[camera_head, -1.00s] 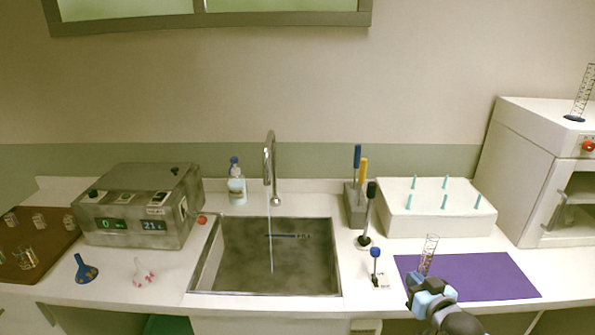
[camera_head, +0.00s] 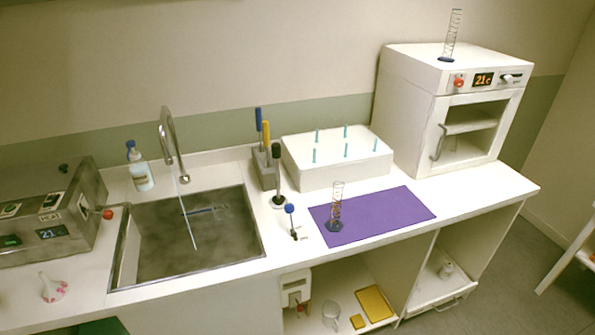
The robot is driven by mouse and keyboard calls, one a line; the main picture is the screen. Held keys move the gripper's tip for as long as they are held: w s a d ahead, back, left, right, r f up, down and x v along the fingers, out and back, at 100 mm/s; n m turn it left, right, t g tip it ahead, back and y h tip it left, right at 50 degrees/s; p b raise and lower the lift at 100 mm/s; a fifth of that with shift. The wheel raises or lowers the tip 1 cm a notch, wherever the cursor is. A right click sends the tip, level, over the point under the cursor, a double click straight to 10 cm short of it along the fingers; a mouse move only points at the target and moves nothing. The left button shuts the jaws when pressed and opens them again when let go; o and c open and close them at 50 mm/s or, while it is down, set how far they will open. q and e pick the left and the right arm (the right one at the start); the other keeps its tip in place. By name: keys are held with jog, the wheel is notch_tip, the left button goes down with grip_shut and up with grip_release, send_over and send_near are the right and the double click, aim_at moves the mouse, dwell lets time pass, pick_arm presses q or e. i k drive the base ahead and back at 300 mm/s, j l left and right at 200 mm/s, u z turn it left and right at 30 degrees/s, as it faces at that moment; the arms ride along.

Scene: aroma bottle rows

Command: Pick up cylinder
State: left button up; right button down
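A clear graduated cylinder (camera_head: 336,205) with a dark blue base stands upright on the left part of the purple mat (camera_head: 390,212). A second, similar cylinder (camera_head: 451,36) stands upright on top of the white oven (camera_head: 412,62) at the back right. Neither of my grippers is in the head view now, and nothing touches either cylinder.
A sink (camera_head: 190,240) with a running tap (camera_head: 170,140) lies left of the mat. A white peg rack (camera_head: 340,165), a tool holder (camera_head: 264,168) and a blue-topped stand (camera_head: 291,220) are near the mat. The mat's right part is clear.

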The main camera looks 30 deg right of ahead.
aim_at(333, 224)
jog(key=z, duration=1.15)
